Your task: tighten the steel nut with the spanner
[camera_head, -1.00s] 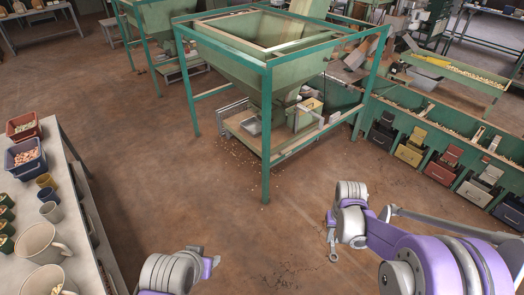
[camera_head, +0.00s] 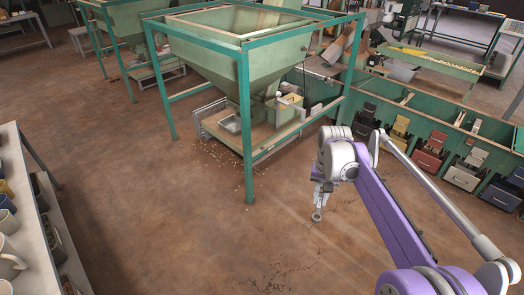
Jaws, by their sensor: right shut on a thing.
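My right gripper (camera_head: 321,189) points down over the open floor, in front and to the right of the near green hopper frame. It is shut on the spanner (camera_head: 317,216), a small grey metal tool whose rounded end hangs below the fingers. The rest of the spanner is hidden by the gripper. I cannot make out the steel nut in this view. My left gripper is out of view.
The green hopper (camera_head: 211,58) stands in a teal frame (camera_head: 247,130) with a low wooden shelf. A row of bins with coloured boxes (camera_head: 429,152) lines the right. A pale table (camera_head: 29,223) with mugs is at the left edge.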

